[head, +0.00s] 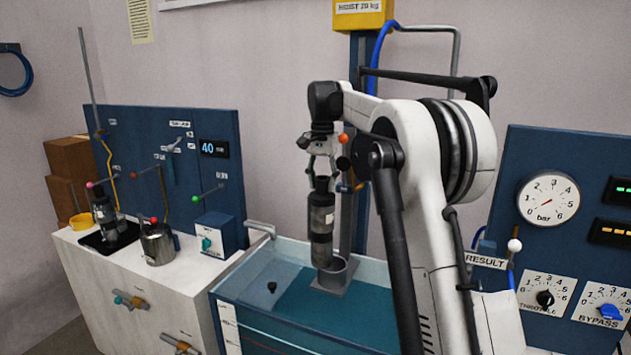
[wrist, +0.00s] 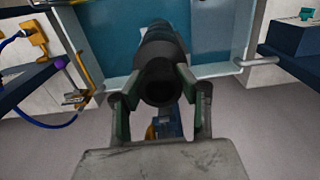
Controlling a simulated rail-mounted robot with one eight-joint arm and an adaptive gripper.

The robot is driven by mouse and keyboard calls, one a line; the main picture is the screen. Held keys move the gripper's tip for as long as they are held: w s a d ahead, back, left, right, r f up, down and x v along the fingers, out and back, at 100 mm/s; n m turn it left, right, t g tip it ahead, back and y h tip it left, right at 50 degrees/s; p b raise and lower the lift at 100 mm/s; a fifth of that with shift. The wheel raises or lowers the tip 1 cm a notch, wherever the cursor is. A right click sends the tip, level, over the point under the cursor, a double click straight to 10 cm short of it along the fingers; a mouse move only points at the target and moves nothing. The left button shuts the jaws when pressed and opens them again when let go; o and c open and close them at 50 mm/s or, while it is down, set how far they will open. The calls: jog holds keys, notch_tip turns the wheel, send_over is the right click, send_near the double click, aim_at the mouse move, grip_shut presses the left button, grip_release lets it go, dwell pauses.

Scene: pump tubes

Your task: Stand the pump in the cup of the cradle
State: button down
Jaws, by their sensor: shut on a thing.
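The pump (head: 321,222) is a dark upright cylinder with a greyer band in its middle. My gripper (head: 322,178) is shut on its upper end and holds it over the tank. In the wrist view the pump (wrist: 160,48) points away from me between the two fingers of my gripper (wrist: 160,98). The cradle's grey cup (head: 345,272) sits in the tank below. The pump's lower end overlaps the left part of the cup's rim in the head view. I cannot tell whether it is inside the cup or just above or in front of it.
The blue-walled tank (head: 300,322) holds teal liquid, with a small black object (head: 272,287) on its left ledge. A white bench (head: 150,272) with a metal pot (head: 158,246) stands left. A gauge panel (head: 548,200) stands right. A blue hoist post rises behind my gripper.

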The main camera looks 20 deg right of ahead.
jog(key=w+d+f, duration=0.1)
jog(key=d+f, duration=0.1)
jog(key=w+d+f+p, duration=0.1)
jog(key=f, duration=0.2)
jog(key=w+d+f, duration=0.1)
jog(key=d+f, duration=0.1)
jog(key=shift+d+f+p, duration=0.3)
jog(key=shift+f+p, duration=0.05)
jog(key=shift+p, duration=0.05)
jog(key=shift+f+b, duration=0.35)
jog(key=shift+f, duration=0.25)
dwell(0.5)
jog(key=c, duration=1.2)
grip_release()
notch_tip(320, 180, up, 13)
jog(key=shift+r, duration=0.1)
